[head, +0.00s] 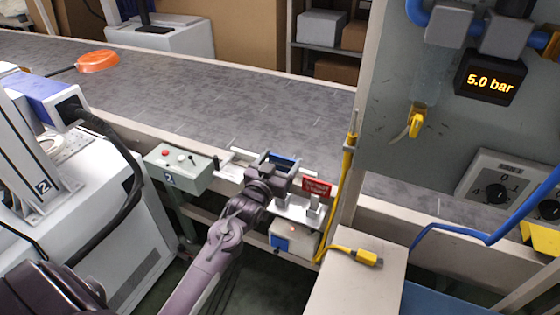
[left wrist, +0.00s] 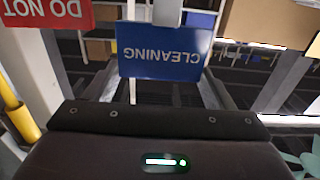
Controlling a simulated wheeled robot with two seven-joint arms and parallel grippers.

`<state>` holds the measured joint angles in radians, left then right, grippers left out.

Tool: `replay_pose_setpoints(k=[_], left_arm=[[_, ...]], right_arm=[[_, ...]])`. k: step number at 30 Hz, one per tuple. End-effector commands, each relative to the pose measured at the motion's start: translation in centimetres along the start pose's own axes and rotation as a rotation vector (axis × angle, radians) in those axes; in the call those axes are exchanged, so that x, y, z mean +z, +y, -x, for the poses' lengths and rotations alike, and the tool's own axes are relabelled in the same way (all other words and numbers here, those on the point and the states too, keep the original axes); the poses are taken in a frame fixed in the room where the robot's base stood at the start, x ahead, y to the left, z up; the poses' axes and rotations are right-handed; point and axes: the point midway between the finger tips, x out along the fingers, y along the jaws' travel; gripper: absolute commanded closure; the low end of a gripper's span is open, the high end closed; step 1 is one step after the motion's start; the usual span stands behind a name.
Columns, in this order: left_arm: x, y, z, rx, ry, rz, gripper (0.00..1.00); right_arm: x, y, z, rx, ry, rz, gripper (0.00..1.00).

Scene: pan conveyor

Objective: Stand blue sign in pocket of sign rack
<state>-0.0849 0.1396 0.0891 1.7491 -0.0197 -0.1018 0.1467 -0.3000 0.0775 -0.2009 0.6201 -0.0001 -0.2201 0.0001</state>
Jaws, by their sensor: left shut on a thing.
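The blue sign (head: 284,157) is in my left gripper (head: 279,162), mostly hidden by the jaws in the head view. In the left wrist view the blue sign (left wrist: 160,55) shows its face, with the word CLEANING upside down. My left gripper is shut on it, over the conveyor's near edge. The sign rack (head: 292,209) is a pale metal piece just below and right of the gripper. A red sign (head: 317,187) stands at its right; it also shows in the left wrist view (left wrist: 45,12). I cannot tell whether the blue sign touches the rack. My right gripper is not in view.
A grey button box (head: 180,167) stands left of the gripper. A yellow pole (head: 348,175) and a grey panel (head: 440,110) rise at the right. A pale cabinet top (head: 350,285) holds a yellow connector (head: 358,256). The conveyor belt (head: 230,95) behind is mostly clear.

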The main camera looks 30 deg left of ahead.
Motion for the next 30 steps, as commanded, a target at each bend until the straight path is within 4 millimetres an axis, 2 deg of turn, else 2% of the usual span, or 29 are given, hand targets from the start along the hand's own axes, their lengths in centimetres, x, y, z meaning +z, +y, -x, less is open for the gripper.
replay_pose_setpoints(k=[30], left_arm=[[2.5,0.0,0.0,0.0,0.001,0.0,0.6]], right_arm=[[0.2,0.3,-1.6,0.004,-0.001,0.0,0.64]])
